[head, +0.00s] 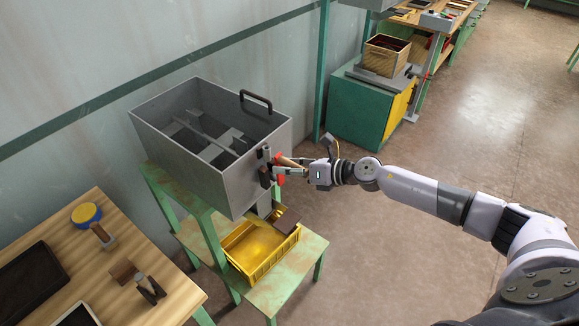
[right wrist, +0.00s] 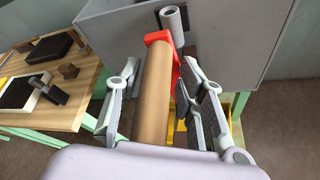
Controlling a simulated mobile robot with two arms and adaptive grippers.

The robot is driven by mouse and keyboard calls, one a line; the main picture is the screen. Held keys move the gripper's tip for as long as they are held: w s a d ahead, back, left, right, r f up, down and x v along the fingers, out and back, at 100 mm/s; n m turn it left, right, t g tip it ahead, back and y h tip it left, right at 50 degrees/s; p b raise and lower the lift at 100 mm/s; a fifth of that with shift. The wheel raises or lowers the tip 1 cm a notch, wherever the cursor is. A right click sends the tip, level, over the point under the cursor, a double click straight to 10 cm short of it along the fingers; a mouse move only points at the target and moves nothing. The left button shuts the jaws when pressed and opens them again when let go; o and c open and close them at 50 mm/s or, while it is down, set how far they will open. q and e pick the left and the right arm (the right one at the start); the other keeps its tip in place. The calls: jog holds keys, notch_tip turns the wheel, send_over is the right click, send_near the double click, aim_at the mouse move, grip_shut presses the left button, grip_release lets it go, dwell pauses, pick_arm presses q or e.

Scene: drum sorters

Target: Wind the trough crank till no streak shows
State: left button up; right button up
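The trough (head: 215,165) is a grey open-topped metal box on a green stand, with grey bars and paddles inside. I cannot make out any streak in it. On its right end is the crank, with a red arm (right wrist: 158,38) and a wooden handle (right wrist: 154,95). The red arm also shows in the head view (head: 279,180). My right gripper (head: 283,167) is at the handle. In the right wrist view its fingers (right wrist: 160,68) stand on either side of the handle, with gaps visible, so it looks open around it. My left gripper is out of view.
A yellow crate (head: 262,262) sits on the stand's lower shelf below the trough. A wooden table (head: 115,235) with a blue-and-yellow tin (head: 85,214) and dark trays is at left. A green cabinet (head: 355,112) stands behind. The floor at right is clear.

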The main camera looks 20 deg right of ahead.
jog(key=shift+w+d, duration=0.1)
jog(key=shift+w, duration=0.05)
jog(key=shift+s+d+r, duration=0.1)
jog(key=shift+s+d, duration=0.15)
jog(key=shift+v, duration=5.65)
jog(key=shift+a+r, duration=0.1)
